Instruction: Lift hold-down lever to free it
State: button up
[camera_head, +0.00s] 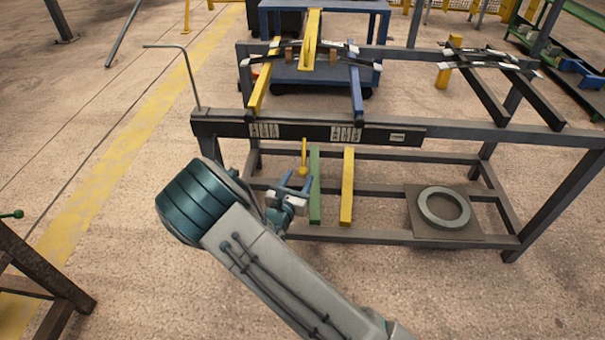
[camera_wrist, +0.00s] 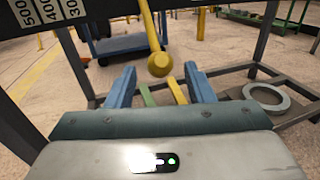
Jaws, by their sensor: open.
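A yellow lever with a round knob (camera_head: 303,170) hangs below the front beam of the spring rack. In the wrist view its knob (camera_wrist: 160,65) shows in front of my gripper, centred between the fingers, with the rod rising above it. My gripper (camera_head: 297,181) is open, with blue fingers, just below and close to the knob. In the wrist view the gripper (camera_wrist: 161,80) holds nothing. I cannot tell whether the knob is between the fingertips or just beyond them. A wide yellow bar (camera_head: 312,40) lies over the leaf springs on top of the rack.
The rack's dark front beam (camera_head: 300,130) with white labels runs above my gripper. A grey ring (camera_head: 425,208) lies on the lower shelf. A bent rod (camera_head: 190,75) rises at the beam's left end.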

aim_at(301, 175)
jog(key=shift+x, duration=1.9)
